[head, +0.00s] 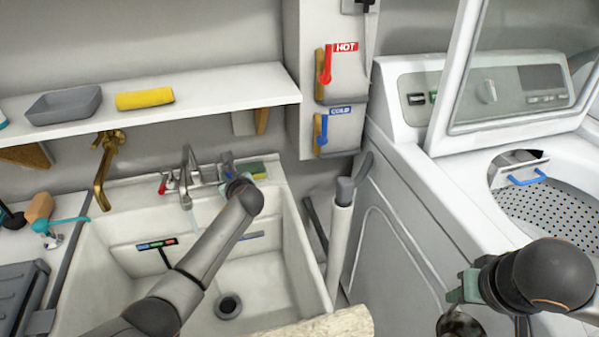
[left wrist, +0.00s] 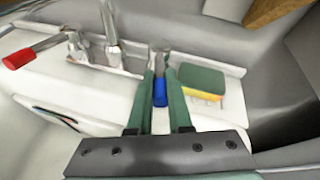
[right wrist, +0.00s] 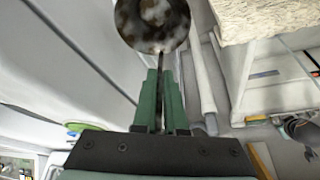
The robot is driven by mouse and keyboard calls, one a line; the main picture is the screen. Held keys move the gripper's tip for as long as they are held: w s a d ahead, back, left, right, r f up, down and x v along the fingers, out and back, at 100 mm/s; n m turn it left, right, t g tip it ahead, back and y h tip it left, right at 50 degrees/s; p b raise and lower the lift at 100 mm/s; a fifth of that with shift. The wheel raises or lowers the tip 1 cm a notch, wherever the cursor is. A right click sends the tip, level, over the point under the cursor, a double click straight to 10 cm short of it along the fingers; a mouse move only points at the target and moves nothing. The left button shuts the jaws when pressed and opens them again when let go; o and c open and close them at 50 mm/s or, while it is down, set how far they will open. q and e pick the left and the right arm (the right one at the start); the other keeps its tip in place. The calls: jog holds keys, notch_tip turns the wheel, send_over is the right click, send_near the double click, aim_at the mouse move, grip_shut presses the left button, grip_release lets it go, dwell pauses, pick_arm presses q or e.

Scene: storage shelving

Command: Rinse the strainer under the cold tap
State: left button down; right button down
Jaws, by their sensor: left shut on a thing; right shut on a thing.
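The sink faucet (head: 186,165) stands at the back of the white sink, with a red-handled tap (head: 163,184) on its left. A faint pale blue streak (head: 195,215) shows below the spout. My left gripper (head: 227,166) is at the cold tap on the faucet's right, shut on its blue handle (left wrist: 160,92). My right gripper (head: 462,290) is over by the washer, shut on the thin handle of the strainer (right wrist: 153,22). The strainer's round, mottled metal bowl is partly cut off at the bottom of the head view (head: 461,324), well right of the sink.
The sink basin (head: 295,240) is empty around its drain (head: 229,306). A green and yellow sponge (left wrist: 202,82) sits right of the cold tap. A white upright pipe (head: 340,235) and the washer (head: 395,215) stand between the sink and my right gripper. A shelf (head: 215,88) overhangs the faucet.

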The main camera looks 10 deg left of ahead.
pick_arm(q)
jog(key=shift+w+d+f+n+y, duration=0.1)
jog(key=shift+d+n+y, duration=0.1)
jog(key=shift+n+y, duration=0.1)
pick_arm(e)
jog(key=shift+f, duration=0.35)
pick_arm(q)
jog(key=c, duration=0.8)
grip_release()
jog(key=shift+c, duration=0.2)
pick_arm(e)
jog(key=shift+r, duration=0.15)
pick_arm(q)
jog(key=shift+s+d+r, duration=0.2)
jog(key=shift+s+r, duration=0.05)
pick_arm(e)
jog(key=shift+r, duration=0.1)
pick_arm(q)
jog(key=p+v, duration=0.3)
jog(key=v, duration=0.8)
jog(key=shift+r, duration=0.2)
pick_arm(e)
notch_tip(320, 180, up, 3)
jog(key=shift+f, duration=0.1)
